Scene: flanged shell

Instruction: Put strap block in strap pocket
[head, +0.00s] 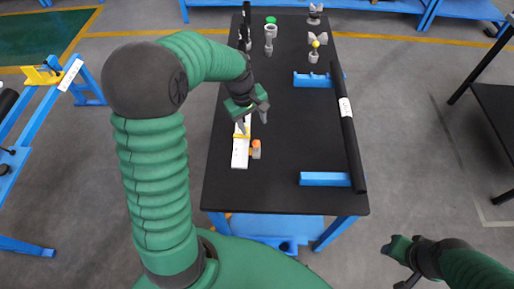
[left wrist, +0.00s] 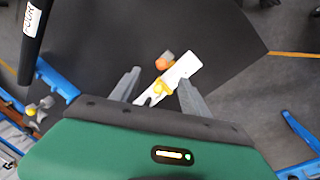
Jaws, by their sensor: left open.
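A white bar (head: 240,152) lies lengthwise on the left part of the black table, with a yellow piece (head: 242,131) on its far part. A small orange-and-grey part (head: 256,148) sits close against its right side. I cannot tell which of these is the strap block, or make out the strap pocket. My left gripper (head: 254,116) is open above the bar's far end. In the left wrist view the white bar (left wrist: 183,70) and yellow piece (left wrist: 160,88) show between its spread fingers, apart from them. My right gripper (head: 398,258) hangs off the table at lower right; its jaws are unclear.
A long black bar with a white label (head: 346,108) lies along the table's right side. Blue brackets (head: 325,179) (head: 312,80) stand near it. Several grey fittings (head: 314,52) and a green round part (head: 270,20) stand at the back. The table's middle is clear.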

